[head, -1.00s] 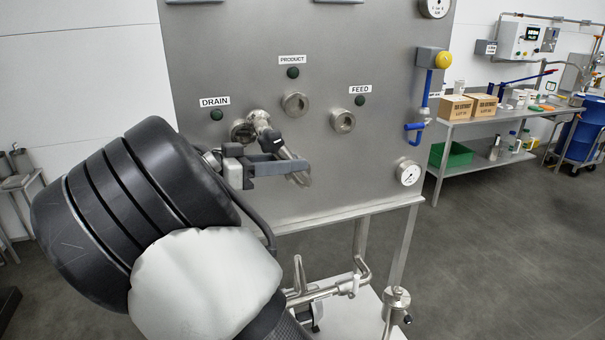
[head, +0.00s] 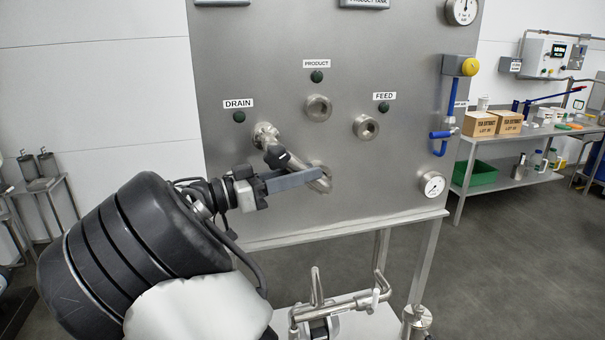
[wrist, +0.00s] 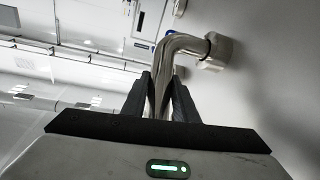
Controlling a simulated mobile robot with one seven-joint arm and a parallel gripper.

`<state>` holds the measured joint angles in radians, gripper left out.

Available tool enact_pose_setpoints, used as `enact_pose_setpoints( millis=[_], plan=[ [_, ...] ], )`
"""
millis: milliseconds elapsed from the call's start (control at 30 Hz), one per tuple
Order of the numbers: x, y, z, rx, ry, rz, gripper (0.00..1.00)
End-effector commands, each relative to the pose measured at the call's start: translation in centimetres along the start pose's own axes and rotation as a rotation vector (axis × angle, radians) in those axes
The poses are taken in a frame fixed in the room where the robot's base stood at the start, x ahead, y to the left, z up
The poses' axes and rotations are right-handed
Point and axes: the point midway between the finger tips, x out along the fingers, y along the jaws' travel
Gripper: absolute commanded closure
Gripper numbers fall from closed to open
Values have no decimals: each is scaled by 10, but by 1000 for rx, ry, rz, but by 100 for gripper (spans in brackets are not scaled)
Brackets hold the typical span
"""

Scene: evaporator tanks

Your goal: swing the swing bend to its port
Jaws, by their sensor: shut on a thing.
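The swing bend (head: 276,151) is a shiny steel bent pipe in front of the grey panel. Its upper left end lies over the port below the DRAIN label (head: 238,103); I cannot tell whether it touches. Its lower right end is by the panel's lower middle, partly hidden by a finger. My gripper (head: 310,177) is shut on the bend. In the wrist view the fingers (wrist: 165,100) flank the pipe (wrist: 165,75), and a steel nut (wrist: 216,51) sits on its end. The PRODUCT port (head: 318,107) and FEED port (head: 366,127) are uncovered.
A blue-handled valve (head: 442,134) and a gauge (head: 433,185) are on the panel's right side. Pipework (head: 335,306) stands below the panel. A bench (head: 503,155) with cardboard boxes is at the right. The grey floor between is clear.

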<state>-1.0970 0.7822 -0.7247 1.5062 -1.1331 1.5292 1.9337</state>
Motion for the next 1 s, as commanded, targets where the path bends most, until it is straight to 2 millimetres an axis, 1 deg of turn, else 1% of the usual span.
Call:
enact_pose_setpoints(
  millis=[33,100,133,400,467,533,667,1000],
  plan=[
    [-2,0,4,-5,-8,-3,68],
    [-2,0,4,-4,-7,-3,57],
    [-2,0,3,-4,-6,-2,55],
    [-1,0,2,-1,-4,-1,55],
    [-4,0,1,-1,-3,-1,55],
    [-10,0,1,-1,-3,-2,55],
    [-33,0,0,0,-2,-4,55],
    [-116,0,0,-1,-3,-4,55]
  ],
)
